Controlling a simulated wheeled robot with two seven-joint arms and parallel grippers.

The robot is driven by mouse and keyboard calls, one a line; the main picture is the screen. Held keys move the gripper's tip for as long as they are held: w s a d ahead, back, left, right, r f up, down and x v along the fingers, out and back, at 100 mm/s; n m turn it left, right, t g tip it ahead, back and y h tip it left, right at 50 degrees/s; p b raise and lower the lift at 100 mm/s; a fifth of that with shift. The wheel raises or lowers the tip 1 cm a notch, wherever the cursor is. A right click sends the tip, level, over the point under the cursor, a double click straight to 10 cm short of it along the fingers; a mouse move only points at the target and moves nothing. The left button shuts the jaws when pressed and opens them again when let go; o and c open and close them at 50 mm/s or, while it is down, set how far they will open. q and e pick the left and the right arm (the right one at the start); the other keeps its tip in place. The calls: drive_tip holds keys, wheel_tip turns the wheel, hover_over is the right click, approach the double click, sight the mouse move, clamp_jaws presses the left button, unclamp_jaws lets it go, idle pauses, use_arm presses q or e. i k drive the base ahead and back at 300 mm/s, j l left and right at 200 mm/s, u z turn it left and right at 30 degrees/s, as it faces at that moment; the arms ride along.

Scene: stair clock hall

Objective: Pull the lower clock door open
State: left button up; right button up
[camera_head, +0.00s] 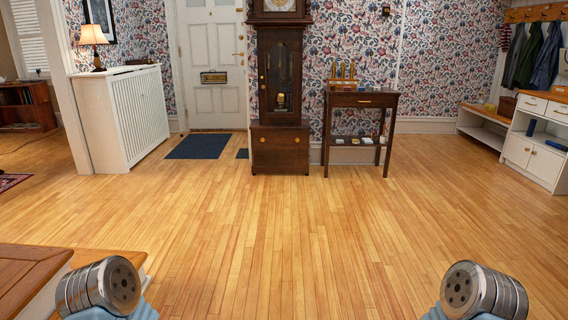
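A tall dark-wood longcase clock (267,80) stands against the papered far wall, just right of the white front door. Its narrow waist door (268,104) has a glazed pane with a brass pendulum (281,101) behind it, and looks shut. The clock's top is cut off by the frame. Only rounded metal parts of my two arms show at the bottom corners, far from the clock. Neither gripper's fingers are in view.
A small side table (361,99) stands close right of the clock. A white radiator cover (122,115) and dark doormat (199,146) are left. A white cabinet (537,140) and bench (486,128) are right. Wooden steps (30,275) fill the near left. The middle floor is clear.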

sight(266, 39)
drive_tip(key=i, duration=3.4)
drive_tip(key=i+l+u, duration=0.1)
drive_tip(key=i, duration=1.65)
